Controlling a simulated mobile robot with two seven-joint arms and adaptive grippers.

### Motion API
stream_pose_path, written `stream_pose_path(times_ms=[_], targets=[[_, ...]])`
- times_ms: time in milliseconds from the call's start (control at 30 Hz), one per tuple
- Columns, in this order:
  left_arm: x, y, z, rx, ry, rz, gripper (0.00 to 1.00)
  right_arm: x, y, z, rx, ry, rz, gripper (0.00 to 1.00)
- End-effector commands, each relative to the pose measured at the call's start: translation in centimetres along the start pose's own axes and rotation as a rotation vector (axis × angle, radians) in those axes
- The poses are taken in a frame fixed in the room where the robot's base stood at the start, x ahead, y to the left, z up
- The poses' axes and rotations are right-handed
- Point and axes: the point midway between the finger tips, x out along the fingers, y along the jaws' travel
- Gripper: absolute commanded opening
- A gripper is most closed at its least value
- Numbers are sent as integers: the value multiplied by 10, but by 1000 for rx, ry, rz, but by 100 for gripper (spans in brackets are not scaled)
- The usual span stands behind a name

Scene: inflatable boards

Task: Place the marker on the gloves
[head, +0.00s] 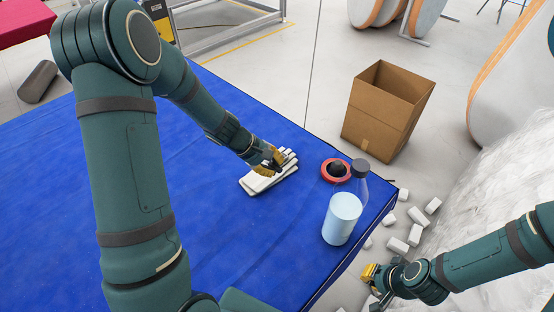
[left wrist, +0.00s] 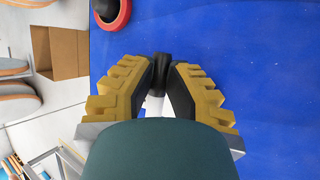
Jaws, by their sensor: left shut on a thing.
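White gloves (head: 258,184) lie on the blue board. My left gripper (head: 272,168) is low over the gloves, close to their upper right part; whether it touches them I cannot tell. In the left wrist view, its yellow-padded fingers (left wrist: 160,85) are shut on a slim dark thing, which I take for the marker (left wrist: 161,66). A pale part shows below its dark end. In the head view the marker is mostly hidden by the fingers. My right gripper (head: 371,285) hangs beyond the board's right edge, its finger gap unclear.
A clear bottle with pale blue liquid (head: 342,219) stands near the right edge of the blue board (head: 225,224). A red ring with a black thing in it (head: 327,172) lies behind the bottle. A cardboard box (head: 376,125) and white blocks (head: 416,216) are on the floor.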

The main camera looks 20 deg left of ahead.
Motion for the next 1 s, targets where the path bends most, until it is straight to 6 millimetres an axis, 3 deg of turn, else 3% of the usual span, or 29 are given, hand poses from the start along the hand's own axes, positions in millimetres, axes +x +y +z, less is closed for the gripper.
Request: stream_pose_path(times_ms=[300,700,1000], targets=[[41,-28,-17,-4,-1,-2,0,10,4,2,2,0,1,0],[75,-49,-31,-3,-1,-2,0,16,6,2,1,1,2,0],[78,-51,-33,0,0,0,0,16,6,2,1,1,3,0]])
